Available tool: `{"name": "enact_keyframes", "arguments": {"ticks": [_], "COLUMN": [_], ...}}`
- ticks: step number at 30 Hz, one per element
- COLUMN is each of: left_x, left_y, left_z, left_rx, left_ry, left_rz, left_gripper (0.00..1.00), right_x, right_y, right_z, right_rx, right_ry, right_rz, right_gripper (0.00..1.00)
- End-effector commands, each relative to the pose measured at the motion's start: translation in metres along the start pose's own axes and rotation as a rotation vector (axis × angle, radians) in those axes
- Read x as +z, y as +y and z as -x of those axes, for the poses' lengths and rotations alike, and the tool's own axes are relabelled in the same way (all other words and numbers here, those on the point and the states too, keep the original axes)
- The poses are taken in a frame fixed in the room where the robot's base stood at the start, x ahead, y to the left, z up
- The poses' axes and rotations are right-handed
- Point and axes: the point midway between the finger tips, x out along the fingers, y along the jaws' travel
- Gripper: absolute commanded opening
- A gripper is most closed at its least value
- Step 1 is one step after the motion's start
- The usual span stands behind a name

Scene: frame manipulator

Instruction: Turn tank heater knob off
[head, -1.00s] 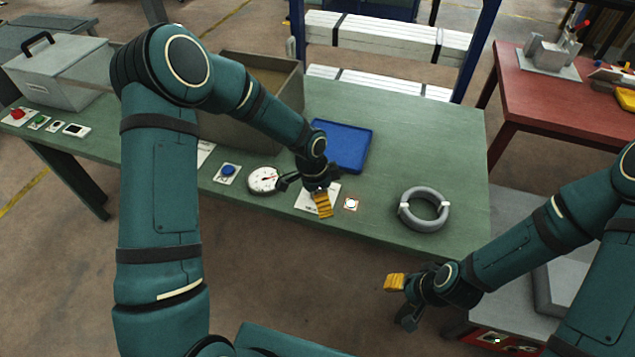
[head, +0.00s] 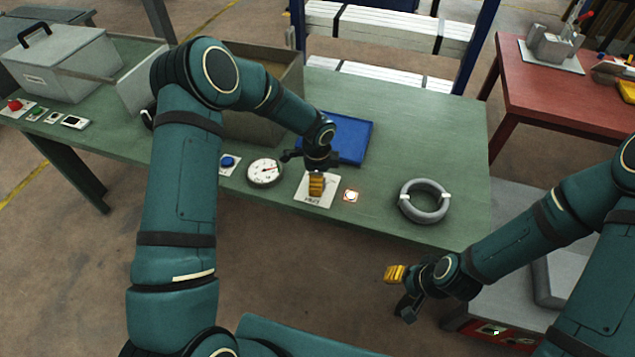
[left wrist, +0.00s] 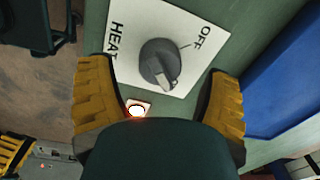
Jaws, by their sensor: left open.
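The heater knob (left wrist: 158,62) is dark grey and round with a raised grip bar. It sits on a white plate (left wrist: 190,22) marked HEAT and OFF; the bar's near end points away from the OFF mark. In the head view the plate (head: 327,193) lies near the table's front edge, and my gripper hides the knob. My left gripper (head: 303,172) is open above it; in the left wrist view its yellow-padded fingers (left wrist: 160,75) stand either side of the knob, apart from it. My right gripper (head: 401,291) is open and empty in front of the table.
A lit indicator (head: 351,195) sits right of the plate, with a grey ring (head: 425,201) farther right. A white dial gauge (head: 264,172) and a blue button (head: 228,161) are left. A blue tray (head: 350,140) lies behind.

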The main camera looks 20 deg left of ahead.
Motion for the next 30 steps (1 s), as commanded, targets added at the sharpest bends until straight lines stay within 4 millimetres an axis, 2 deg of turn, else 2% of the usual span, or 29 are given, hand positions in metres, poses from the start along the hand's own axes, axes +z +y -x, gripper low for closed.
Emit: {"name": "enact_keyframes", "arguments": {"ticks": [3,6,17,21,23,30], "left_x": [0.000,0.000,0.000,0.000,0.000,0.000], "left_y": [0.000,0.000,0.000,0.000,0.000,0.000], "left_z": [-0.015,-0.021,-0.024,-0.024,-0.024,-0.025], "left_rx": [0.002,0.001,0.000,0.000,0.000,0.001], "left_ry": [0.000,0.000,0.000,0.000,0.000,-0.001], "left_rz": [0.002,0.002,0.002,0.002,0.002,0.010], "left_gripper": [0.78,0.78,0.79,0.30,0.09,0.08], "right_x": [0.000,0.000,0.000,0.000,0.000,0.000], "right_y": [0.000,0.000,0.000,0.000,0.000,0.001], "right_z": [-0.001,-0.001,-0.001,-0.001,-0.001,-0.002], "right_rx": [0.000,0.000,0.000,0.000,0.000,0.000], "right_ry": [0.000,0.000,0.000,0.000,0.000,0.000], "right_rz": [0.000,0.000,0.000,0.000,0.000,0.000], "right_gripper": [0.47,0.47,0.47,0.47,0.47,0.47]}}
